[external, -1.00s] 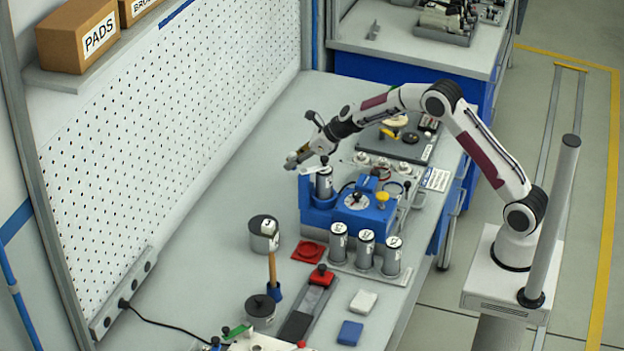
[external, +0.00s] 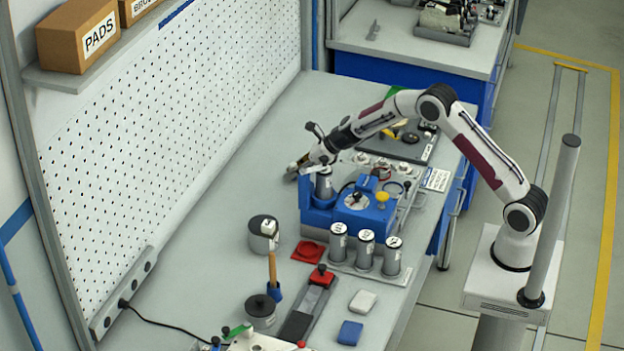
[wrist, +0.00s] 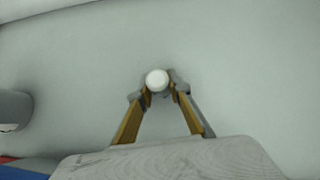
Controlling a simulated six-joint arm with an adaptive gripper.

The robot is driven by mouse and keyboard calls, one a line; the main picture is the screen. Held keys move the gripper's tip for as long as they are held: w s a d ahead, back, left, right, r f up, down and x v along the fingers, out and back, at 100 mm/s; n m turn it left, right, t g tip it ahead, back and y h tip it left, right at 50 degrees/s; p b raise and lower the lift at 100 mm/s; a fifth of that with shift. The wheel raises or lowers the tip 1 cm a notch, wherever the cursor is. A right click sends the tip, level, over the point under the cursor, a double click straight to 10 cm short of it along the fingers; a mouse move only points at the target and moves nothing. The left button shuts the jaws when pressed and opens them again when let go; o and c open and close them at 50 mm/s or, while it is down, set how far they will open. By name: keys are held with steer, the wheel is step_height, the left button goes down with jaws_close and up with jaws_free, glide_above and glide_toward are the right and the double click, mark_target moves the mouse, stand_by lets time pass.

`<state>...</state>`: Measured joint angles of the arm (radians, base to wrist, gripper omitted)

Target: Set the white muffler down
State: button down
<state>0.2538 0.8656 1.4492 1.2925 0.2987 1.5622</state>
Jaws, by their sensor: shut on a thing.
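The white muffler (wrist: 157,80) shows in the wrist view as a small round white end between the fingertips. My gripper (wrist: 159,88) is shut on it, with a finger on each side. In the external view my gripper (external: 294,170) is low over the grey bench, just behind and left of the blue fixture. The muffler is too small to make out there. I cannot tell whether its underside touches the bench.
A grey cylinder (external: 323,184) stands in the blue fixture (external: 347,213), close to my gripper; a cylinder also shows at the left of the wrist view (wrist: 12,112). Several labelled cylinders stand in front. The bench (external: 262,165) left of my gripper is clear.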

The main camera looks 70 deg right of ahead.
steer(key=shift+f, duration=0.15)
steer(key=c, duration=1.9)
jaws_free()
steer(key=shift+r, duration=0.25)
steer(key=shift+v, duration=5.95)
steer(key=shift+s, duration=0.15)
